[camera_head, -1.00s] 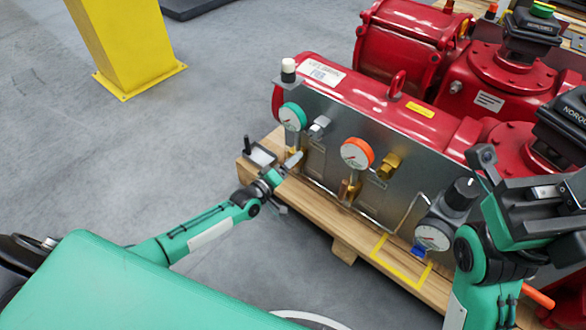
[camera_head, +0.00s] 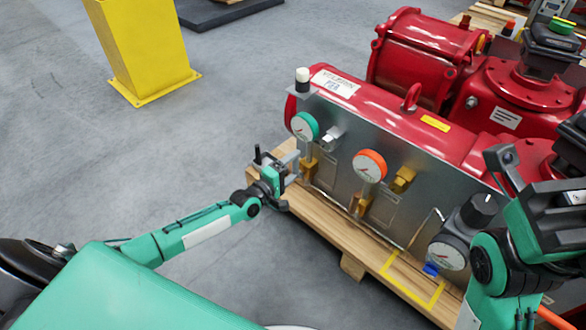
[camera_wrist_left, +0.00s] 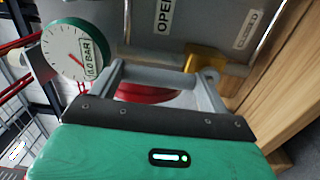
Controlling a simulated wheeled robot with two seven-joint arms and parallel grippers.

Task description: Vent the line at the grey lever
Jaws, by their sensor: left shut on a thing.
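The grey lever (camera_wrist_left: 155,77) shows in the left wrist view as a grey bar between my left fingers, beside a brass valve body (camera_wrist_left: 205,60). My left gripper (camera_head: 290,165) is at the left end of the steel panel, below the green-rimmed gauge (camera_head: 305,126). It is shut on the lever; in the left wrist view (camera_wrist_left: 163,74) its two fingers sit at either side of the bar. In the head view the gripper mostly hides the lever. My right gripper (camera_head: 535,175) is raised at the right, its jaw gap unclear.
An orange-rimmed gauge (camera_head: 369,166) and brass fitting (camera_head: 403,179) are right of the lever. A black-knobbed grey unit (camera_head: 470,222) stands farther right. The red actuator (camera_head: 390,112) rests on a wooden pallet (camera_head: 330,226). A yellow post (camera_head: 145,50) stands back left; the floor between is clear.

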